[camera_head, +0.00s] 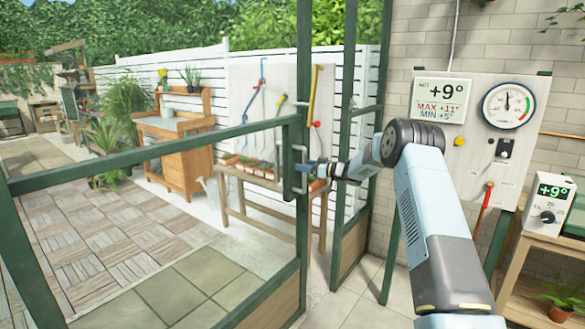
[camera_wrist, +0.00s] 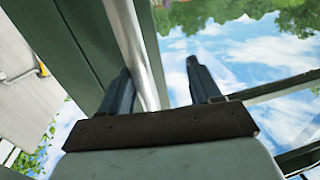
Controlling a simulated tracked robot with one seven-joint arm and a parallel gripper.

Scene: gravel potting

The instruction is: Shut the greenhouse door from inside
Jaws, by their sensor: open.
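The greenhouse door (camera_head: 150,158) is a green-framed leaf with a wood lower panel at left in the head view. It stands open, its handle-side upright apart from the green post (camera_head: 352,130) to its right. A silver bar handle (camera_head: 301,155) is on that upright; it also shows in the wrist view (camera_wrist: 135,45). My gripper (camera_head: 314,169) is at the handle. In the wrist view, my gripper (camera_wrist: 160,80) is open, and the bar runs between the fingers, close to the left one. I cannot tell whether it touches.
A brick wall with a gauge panel (camera_head: 460,150) stands at right, beside a wooden bench (camera_head: 545,245) with a thermostat box (camera_head: 550,203). Beyond the door are a potting bench (camera_head: 180,150) and a table with seedling pots (camera_head: 250,190). Tiled floor between door and wall looks clear.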

